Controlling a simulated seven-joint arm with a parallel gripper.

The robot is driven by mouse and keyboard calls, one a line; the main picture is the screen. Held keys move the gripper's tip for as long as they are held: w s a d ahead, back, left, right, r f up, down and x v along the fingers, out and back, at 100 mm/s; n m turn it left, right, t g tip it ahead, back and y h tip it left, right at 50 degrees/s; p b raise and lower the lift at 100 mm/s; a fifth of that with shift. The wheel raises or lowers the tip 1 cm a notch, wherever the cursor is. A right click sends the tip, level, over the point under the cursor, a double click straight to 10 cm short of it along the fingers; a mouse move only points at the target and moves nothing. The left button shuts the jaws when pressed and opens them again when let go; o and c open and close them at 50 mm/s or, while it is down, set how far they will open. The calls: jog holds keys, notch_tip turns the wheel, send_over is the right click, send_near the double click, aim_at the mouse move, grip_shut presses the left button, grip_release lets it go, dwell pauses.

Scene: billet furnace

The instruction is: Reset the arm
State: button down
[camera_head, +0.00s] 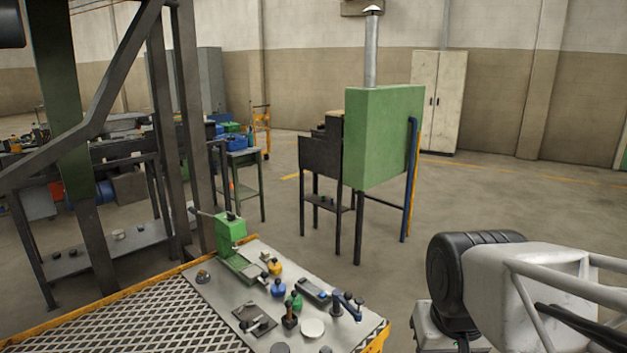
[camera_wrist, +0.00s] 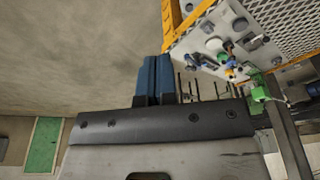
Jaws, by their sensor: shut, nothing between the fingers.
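My gripper (camera_wrist: 157,60) shows in the wrist view as two blue fingers side by side, with no gap and nothing held between them. It is over open floor, apart from the workbench panel (camera_wrist: 192,42) at the upper right of that view. In the head view my gripper is not visible; only part of my pale grey arm with a black joint cover shows at the lower right.
A grey panel (camera_head: 220,287) with a green press (camera_head: 231,232), several coloured knobs and a white disc (camera_head: 312,328) lies on a yellow-edged grating (camera_head: 112,325). A green furnace box (camera_head: 375,135) stands behind. Dark frame posts (camera_head: 190,120) rise at left. Floor is clear at right.

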jog(key=shift+s+d+f, duration=0.1)
jog(key=shift+s+f, duration=0.15)
jog(key=shift+s, duration=0.4)
jog(key=shift+s+d+f, duration=0.1)
jog(key=shift+s+f, duration=0.1)
jog(key=shift+s, duration=0.4)
jog(key=shift+w, duration=0.15)
jog(key=w+a+r+m+g, duration=0.15)
jog(key=w+a, duration=0.25)
jog(key=w, duration=1.3)
jog(key=w+a+r+m, duration=0.1)
jog(key=w+a+m, duration=0.25)
jog(key=w, duration=1.45)
jog(key=w+a+f+m, duration=0.1)
jog(key=w+a+f, duration=0.3)
jog(key=w, duration=0.5)
jog(key=w+a+f+m, duration=0.1)
jog(key=w+a+f, duration=0.4)
jog(key=w+f, duration=0.3)
jog(key=w+a+f+m, duration=0.1)
jog(key=w+a+f, duration=0.4)
jog(key=w, duration=0.5)
notch_tip(320, 180, down, 2)
jog(key=shift+w+f+m+g, duration=0.1)
jog(key=shift+w+m+g, duration=0.25)
jog(key=shift+g, duration=0.1)
jog(key=shift+s+a, duration=0.2)
